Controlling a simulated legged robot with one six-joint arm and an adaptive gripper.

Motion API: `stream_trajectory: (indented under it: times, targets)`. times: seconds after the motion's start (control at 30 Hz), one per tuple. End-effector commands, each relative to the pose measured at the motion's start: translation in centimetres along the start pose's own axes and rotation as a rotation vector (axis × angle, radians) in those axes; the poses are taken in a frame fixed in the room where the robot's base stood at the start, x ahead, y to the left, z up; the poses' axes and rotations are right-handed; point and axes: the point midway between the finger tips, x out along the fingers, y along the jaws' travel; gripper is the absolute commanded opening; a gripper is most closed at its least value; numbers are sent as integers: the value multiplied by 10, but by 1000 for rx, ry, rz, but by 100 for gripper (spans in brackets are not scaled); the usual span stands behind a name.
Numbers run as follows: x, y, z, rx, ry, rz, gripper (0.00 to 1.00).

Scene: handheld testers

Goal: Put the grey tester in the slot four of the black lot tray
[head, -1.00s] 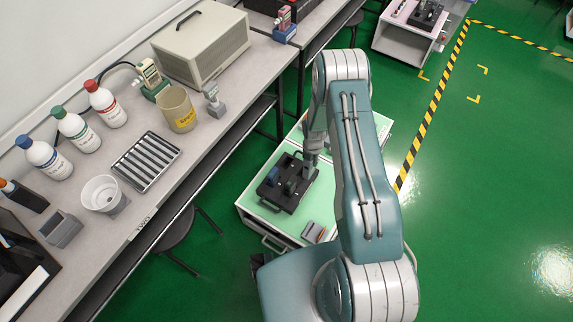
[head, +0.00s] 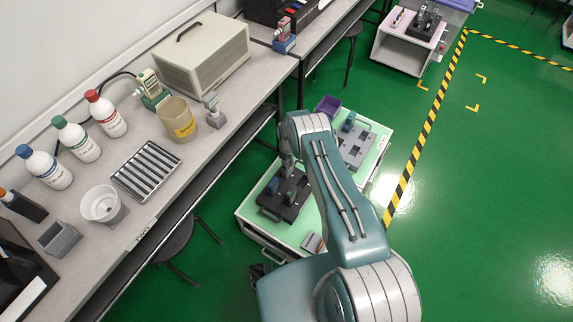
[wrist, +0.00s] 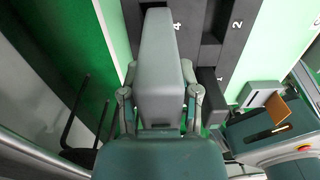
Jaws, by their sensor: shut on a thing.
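My gripper (wrist: 160,100) is shut on the grey tester (wrist: 160,65), with one finger on each side of it in the wrist view. In the head view my gripper (head: 287,165) is over the far part of the black lot tray (head: 274,210), and the arm partly hides that area. In the wrist view the tray (wrist: 226,52) lies behind the tester, with the marks 4 and 2 showing; the tester's upper end is beside the 4. I cannot tell whether the tester touches the tray.
The tray lies on a green-topped cart (head: 250,224). A grey slotted tray (head: 352,155) and a purple bin (head: 327,106) are at its far side. The grey bench (head: 200,150) stands to the left.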

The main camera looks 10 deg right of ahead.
Motion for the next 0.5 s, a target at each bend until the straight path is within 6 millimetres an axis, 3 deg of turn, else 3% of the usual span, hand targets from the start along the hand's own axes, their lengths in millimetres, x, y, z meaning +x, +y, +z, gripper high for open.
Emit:
stream_trajectory:
  times: [0.23, 0.5]
  targets:
    - [12, 8, 2, -1, 0, 0, 0]
    - [40, 8, 1, -1, 2, 1, 0]
